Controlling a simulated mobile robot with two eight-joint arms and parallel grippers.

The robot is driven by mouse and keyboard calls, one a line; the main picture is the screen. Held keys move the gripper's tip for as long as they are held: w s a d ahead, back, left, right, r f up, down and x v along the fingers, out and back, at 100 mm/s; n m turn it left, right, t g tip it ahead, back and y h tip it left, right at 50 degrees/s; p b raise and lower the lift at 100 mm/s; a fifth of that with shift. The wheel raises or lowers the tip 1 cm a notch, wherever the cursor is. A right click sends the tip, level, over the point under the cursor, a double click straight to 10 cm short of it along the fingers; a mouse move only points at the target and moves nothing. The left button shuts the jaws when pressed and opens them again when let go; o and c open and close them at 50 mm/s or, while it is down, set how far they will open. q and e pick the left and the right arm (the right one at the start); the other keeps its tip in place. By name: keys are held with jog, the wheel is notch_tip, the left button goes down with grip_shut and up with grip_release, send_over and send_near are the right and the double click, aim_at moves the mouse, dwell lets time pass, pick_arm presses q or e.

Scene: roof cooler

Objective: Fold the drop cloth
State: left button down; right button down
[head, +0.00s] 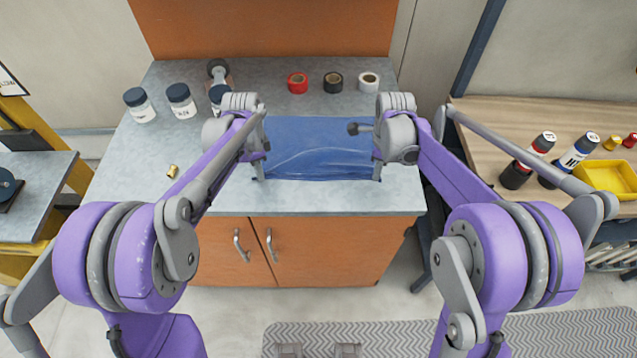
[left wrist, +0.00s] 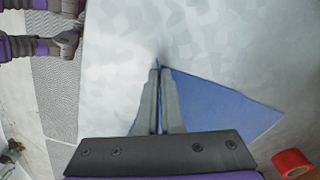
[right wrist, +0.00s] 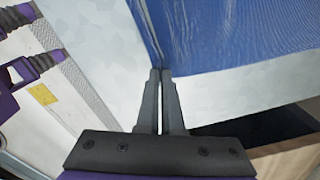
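The blue drop cloth (head: 318,145) lies on the grey worktop with pale wrinkles across its nearer half. My left gripper (head: 258,176) is at the cloth's near left corner. In the left wrist view its fingers (left wrist: 158,72) are together on a corner of the cloth (left wrist: 215,105). My right gripper (head: 377,176) is at the near right corner. In the right wrist view its fingers (right wrist: 160,74) are together on the other corner of the cloth (right wrist: 230,35). The fingers hide the gripped bits of fabric.
Several dark-lidded jars (head: 180,100) stand at the worktop's back left. Red (head: 297,82), black (head: 333,82) and white (head: 368,82) tape rolls lie behind the cloth. A small brass piece (head: 172,171) lies at left. A wooden table (head: 500,120) with bottles stands at right.

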dwell(0.5)
